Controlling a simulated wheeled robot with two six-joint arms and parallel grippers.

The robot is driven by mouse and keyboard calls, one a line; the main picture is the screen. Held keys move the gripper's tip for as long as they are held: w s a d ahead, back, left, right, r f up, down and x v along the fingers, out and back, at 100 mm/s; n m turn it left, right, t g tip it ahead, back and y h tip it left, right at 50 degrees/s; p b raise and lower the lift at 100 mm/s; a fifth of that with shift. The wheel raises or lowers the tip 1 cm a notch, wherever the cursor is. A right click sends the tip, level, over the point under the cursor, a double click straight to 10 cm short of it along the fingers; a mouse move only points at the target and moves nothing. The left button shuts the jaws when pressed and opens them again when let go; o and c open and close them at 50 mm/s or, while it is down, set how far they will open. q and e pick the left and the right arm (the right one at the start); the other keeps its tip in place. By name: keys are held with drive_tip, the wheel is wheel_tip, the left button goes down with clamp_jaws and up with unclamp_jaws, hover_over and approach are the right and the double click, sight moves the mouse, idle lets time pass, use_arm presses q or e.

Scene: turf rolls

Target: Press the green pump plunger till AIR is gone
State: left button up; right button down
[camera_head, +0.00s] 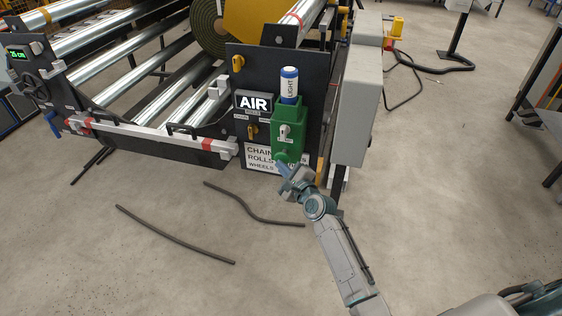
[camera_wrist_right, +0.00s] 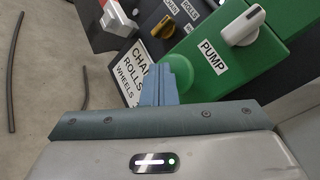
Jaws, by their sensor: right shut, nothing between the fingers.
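The green pump box (camera_head: 288,128) is on the front of the dark machine panel, and its PUMP label shows in the right wrist view (camera_wrist_right: 212,57). The green plunger (camera_head: 281,155) is at its lower end; in the right wrist view the rounded green plunger (camera_wrist_right: 184,68) is partly behind my fingers. The AIR display (camera_head: 254,103) shows bright white letters. My right gripper (camera_head: 281,166) is shut and empty, its blue fingertips at the plunger; I cannot tell whether they touch it. The fingers also show in the right wrist view (camera_wrist_right: 164,72). My left gripper is not in view.
A white knob (camera_wrist_right: 243,27) sticks out of the pump box. The blue and white LIGHT cylinder (camera_head: 289,86) stands above it. A grey cabinet (camera_head: 355,105) is close on the right. Dark hoses (camera_head: 175,235) lie on otherwise clear floor in front.

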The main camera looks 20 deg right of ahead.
drive_tip(key=shift+w+d+r, duration=0.1)
drive_tip(key=shift+w+d, duration=0.4)
drive_tip(key=shift+w, duration=0.3)
idle(0.8)
drive_tip(key=shift+s, duration=0.1)
drive_tip(key=shift+s+a+p, duration=0.3)
drive_tip(key=shift+s+a, duration=0.2)
drive_tip(key=shift+s, duration=0.15)
drive_tip(key=shift+s+a+p, duration=0.3)
drive_tip(key=shift+s+a, duration=0.15)
drive_tip(key=shift+s, duration=0.2)
drive_tip(key=s+a, duration=0.1)
drive_tip(key=s+a+p, duration=0.1)
drive_tip(key=s, duration=0.2)
drive_tip(key=shift+s+a, duration=0.1)
drive_tip(key=shift+a, duration=0.3)
idle(0.4)
